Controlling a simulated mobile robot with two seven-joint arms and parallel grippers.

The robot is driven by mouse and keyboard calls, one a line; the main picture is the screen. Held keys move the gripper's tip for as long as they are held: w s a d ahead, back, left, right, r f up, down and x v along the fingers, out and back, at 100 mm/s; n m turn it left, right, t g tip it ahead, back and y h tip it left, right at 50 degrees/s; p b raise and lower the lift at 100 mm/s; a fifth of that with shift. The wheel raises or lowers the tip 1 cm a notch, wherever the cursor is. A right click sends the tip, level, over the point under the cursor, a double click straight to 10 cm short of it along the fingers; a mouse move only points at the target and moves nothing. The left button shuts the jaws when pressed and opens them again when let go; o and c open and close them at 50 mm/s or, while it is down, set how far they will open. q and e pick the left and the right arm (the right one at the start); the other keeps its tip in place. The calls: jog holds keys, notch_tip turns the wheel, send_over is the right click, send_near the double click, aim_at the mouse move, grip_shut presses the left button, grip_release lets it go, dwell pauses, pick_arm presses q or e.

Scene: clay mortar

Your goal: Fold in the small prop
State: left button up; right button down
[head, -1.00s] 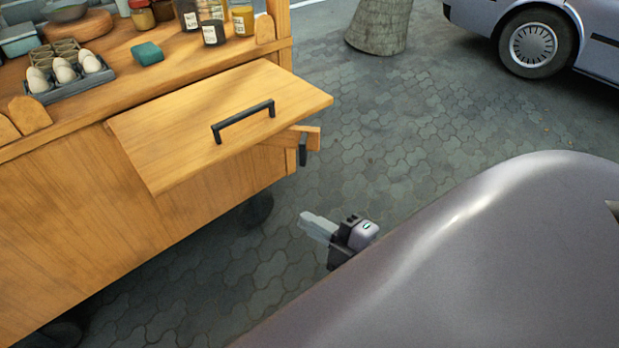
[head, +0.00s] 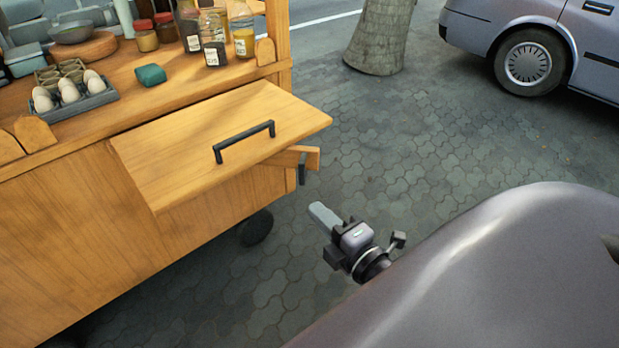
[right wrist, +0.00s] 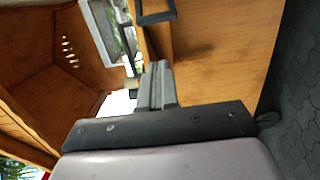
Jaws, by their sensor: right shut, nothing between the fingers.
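The small prop (head: 309,158) is a short wooden arm with a dark tip, jutting from under the right end of the cart's raised wooden flap (head: 180,150). The flap stands out roughly level and has a black bar handle (head: 244,142). My right gripper (head: 318,211) is shut and empty, below and slightly right of the prop in the head view, apart from it. In the right wrist view, its closed fingers (right wrist: 154,82) point toward the cart's wooden panels. I cannot clearly pick out the prop there. My left gripper is not in view.
The cart's top (head: 110,90) holds an egg tray (head: 75,108), a green block (head: 151,75) and several jars (head: 213,50). A tree trunk (head: 378,40) and a parked car (head: 560,30) stand behind. Open paving (head: 430,140) lies right of the cart.

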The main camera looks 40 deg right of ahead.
jog(key=w+d+p, duration=0.1)
jog(key=w+d, duration=0.2)
jog(key=w, duration=0.4)
jog(key=shift+w+p, duration=0.3)
jog(key=shift+p, duration=0.1)
jog(key=shift+w+d, duration=0.1)
